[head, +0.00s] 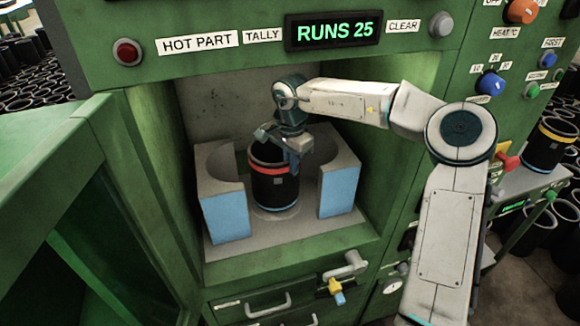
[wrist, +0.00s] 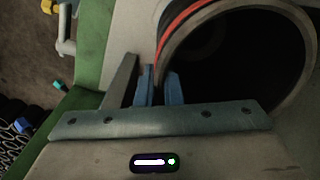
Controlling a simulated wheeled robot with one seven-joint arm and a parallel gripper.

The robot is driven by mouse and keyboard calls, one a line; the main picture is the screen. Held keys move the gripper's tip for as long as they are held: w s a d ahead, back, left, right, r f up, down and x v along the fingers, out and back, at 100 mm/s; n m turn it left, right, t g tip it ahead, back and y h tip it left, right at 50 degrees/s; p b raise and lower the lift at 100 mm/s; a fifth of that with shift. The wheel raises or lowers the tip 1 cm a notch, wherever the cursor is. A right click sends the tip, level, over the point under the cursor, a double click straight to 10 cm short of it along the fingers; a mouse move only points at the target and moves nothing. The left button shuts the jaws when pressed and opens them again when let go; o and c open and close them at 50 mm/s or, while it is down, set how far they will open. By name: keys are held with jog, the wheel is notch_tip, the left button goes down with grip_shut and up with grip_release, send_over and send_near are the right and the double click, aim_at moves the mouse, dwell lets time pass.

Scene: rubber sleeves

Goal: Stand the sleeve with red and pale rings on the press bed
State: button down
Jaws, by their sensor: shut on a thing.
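The black sleeve (head: 273,188) has a red ring near its top; I cannot clearly make out a pale ring. It is upright inside the press opening, over the round plate of the press bed (head: 232,246), between two curved blocks. I cannot tell whether its bottom touches the plate. My gripper (head: 292,160) is shut on the right side of its rim, with one finger inside and one outside. In the wrist view the gripper (wrist: 159,88) shows at the wall of the sleeve (wrist: 178,22), whose open mouth is dark and empty.
Blue-faced blocks stand left (head: 225,216) and right (head: 339,190) of the sleeve. The open green door (head: 70,190) is at the left. A lever (head: 348,266) and drawers sit below the opening. A yellow-ringed sleeve (head: 543,150) stands on a side shelf at the right.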

jog(key=shift+f, duration=0.75)
jog(key=c, duration=1.6)
grip_release()
jog(key=shift+s, duration=0.1)
jog(key=shift+o, duration=0.2)
jog(key=shift+r, duration=3.85)
